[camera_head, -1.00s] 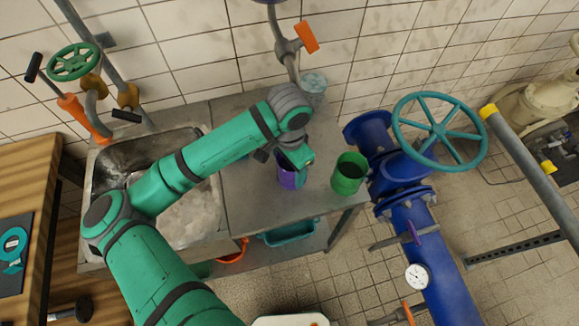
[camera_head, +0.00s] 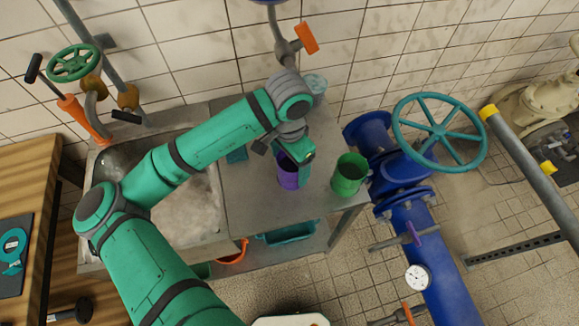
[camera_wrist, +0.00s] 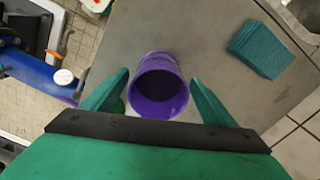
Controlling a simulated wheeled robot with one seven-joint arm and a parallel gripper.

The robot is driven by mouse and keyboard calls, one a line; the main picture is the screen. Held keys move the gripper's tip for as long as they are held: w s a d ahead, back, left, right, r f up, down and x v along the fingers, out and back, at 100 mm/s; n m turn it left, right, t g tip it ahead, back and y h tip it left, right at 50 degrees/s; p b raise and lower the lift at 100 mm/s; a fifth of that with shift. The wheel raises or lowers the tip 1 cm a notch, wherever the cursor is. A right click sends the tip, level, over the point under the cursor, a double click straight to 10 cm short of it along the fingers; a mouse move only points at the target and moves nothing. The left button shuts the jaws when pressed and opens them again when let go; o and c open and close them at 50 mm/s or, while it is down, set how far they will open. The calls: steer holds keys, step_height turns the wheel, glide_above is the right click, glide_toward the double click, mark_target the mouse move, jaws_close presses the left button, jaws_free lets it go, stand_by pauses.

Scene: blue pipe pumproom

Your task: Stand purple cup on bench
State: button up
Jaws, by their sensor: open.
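The purple cup (camera_head: 287,172) stands upright on the grey metal bench (camera_head: 255,205), right of the sink. In the wrist view the purple cup (camera_wrist: 158,88) lies between the two fingers, its open mouth facing the camera. My gripper (camera_wrist: 158,95) is open, with a gap between each finger and the cup wall. In the head view my gripper (camera_head: 290,158) is over the cup and hides part of it.
A green cup (camera_head: 349,174) stands close on the right. A clear glass (camera_head: 315,84) stands at the back of the bench. A teal block (camera_wrist: 262,49) lies on the bench. The blue pipe and valve wheel (camera_head: 440,133) are beyond the bench's right edge.

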step_height(320, 180, up, 9)
stand_by(0.3)
steer(key=shift+f, duration=0.15)
stand_by(0.3)
